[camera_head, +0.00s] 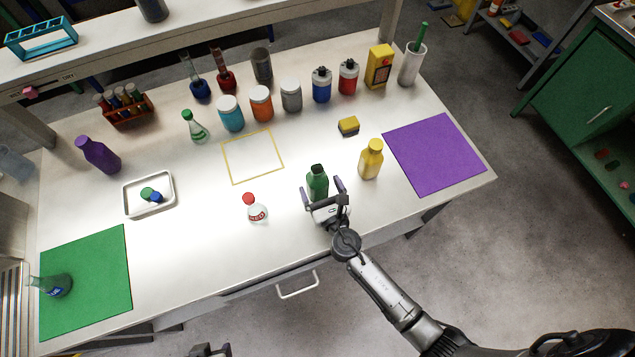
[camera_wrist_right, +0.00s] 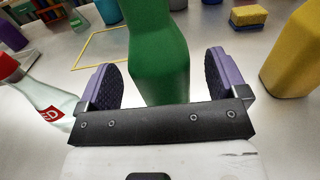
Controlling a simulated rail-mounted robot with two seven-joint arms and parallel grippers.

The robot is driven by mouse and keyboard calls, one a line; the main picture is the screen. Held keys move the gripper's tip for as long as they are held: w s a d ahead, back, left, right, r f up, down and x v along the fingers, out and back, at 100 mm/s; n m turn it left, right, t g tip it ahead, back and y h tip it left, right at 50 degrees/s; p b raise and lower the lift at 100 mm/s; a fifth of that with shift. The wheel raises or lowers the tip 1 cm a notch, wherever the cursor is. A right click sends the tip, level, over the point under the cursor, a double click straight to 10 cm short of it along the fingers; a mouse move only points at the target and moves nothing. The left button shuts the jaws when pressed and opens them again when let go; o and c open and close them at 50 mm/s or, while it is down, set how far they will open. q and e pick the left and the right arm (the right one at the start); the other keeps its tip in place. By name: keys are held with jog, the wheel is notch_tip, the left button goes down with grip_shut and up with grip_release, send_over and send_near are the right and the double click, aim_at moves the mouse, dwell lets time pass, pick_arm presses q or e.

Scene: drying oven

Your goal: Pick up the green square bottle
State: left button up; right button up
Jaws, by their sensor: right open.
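The green square bottle (camera_head: 317,178) stands upright near the front middle of the white table. My right gripper (camera_head: 324,189) is open, with its purple-padded fingers on either side of the bottle's body. In the right wrist view the bottle (camera_wrist_right: 158,62) rises between the two fingers (camera_wrist_right: 160,82). The bottle's base is hidden behind the gripper bar. Part of my left gripper (camera_head: 210,350) shows at the bottom edge of the head view, and its jaws are unclear.
A yellow bottle (camera_head: 371,160) stands close to the right, and a clear red-capped bottle (camera_head: 255,208) to the left. A yellow sponge (camera_head: 348,126) lies behind. A yellow-outlined square (camera_head: 232,160) is empty. The purple mat (camera_head: 433,154) is bare.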

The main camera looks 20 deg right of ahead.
jog(key=shift+w, duration=1.3)
jog(key=c, duration=1)
